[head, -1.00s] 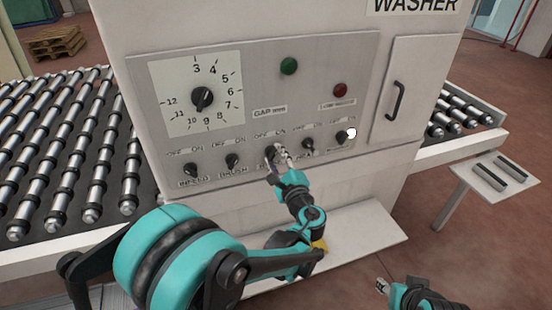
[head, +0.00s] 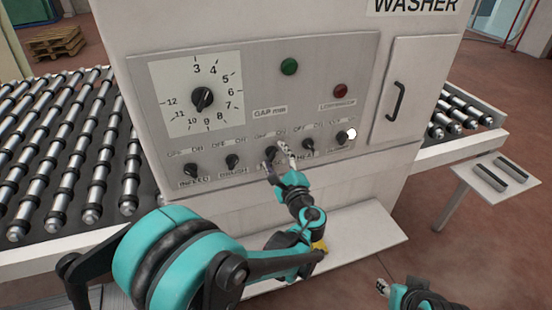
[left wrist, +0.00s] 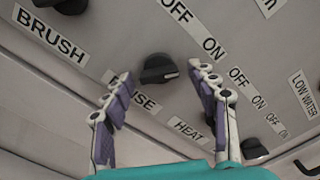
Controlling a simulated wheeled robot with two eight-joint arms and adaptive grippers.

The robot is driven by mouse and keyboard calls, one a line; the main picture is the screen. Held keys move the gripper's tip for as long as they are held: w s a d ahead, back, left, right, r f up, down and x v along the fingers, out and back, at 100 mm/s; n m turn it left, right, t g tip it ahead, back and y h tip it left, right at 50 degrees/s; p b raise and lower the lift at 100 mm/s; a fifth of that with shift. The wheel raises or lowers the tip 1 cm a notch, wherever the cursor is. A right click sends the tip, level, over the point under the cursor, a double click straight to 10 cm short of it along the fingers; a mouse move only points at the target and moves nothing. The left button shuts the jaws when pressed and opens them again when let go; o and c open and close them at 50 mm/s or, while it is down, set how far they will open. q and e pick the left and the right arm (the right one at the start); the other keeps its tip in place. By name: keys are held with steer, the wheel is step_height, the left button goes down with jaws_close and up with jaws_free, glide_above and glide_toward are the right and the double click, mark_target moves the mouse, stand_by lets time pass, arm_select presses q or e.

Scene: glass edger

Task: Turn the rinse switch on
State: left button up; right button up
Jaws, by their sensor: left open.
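The rinse switch (head: 269,154) is a black rotary knob on the washer's grey panel, in the middle of the lower row. In the left wrist view the rinse knob (left wrist: 158,68) has a small light and red mark on its right side; its OFF and ON labels are above right. My left gripper (left wrist: 162,80) is open, with one fingertip on each side of the knob; I cannot tell whether they touch it. One finger partly covers the RINSE label (left wrist: 145,103). In the head view the left gripper (head: 280,154) partly hides the knob. My right gripper (head: 382,287) is low at right, its jaws unclear.
The brush knob (head: 232,162) and heat knob (head: 308,148) flank the rinse knob. A large dial (head: 202,98), green button (head: 289,66) and red button (head: 340,90) sit above. A door handle (head: 396,100) protrudes at right.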

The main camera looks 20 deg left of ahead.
arm_select(q)
steer(key=v, duration=1.2)
steer(key=s+a+f+n+g+h, duration=0.4)
steer(key=s+a+f+n+g, duration=0.3)
steer(key=a+n, duration=0.25)
steer(key=s+d+f+n+h, duration=0.2)
steer(key=s+n+h, duration=0.4)
steer(key=s+n, duration=0.3)
steer(key=shift+s+d+g, duration=0.25)
steer(key=shift+s+g, duration=0.05)
steer(key=shift+g, duration=0.1)
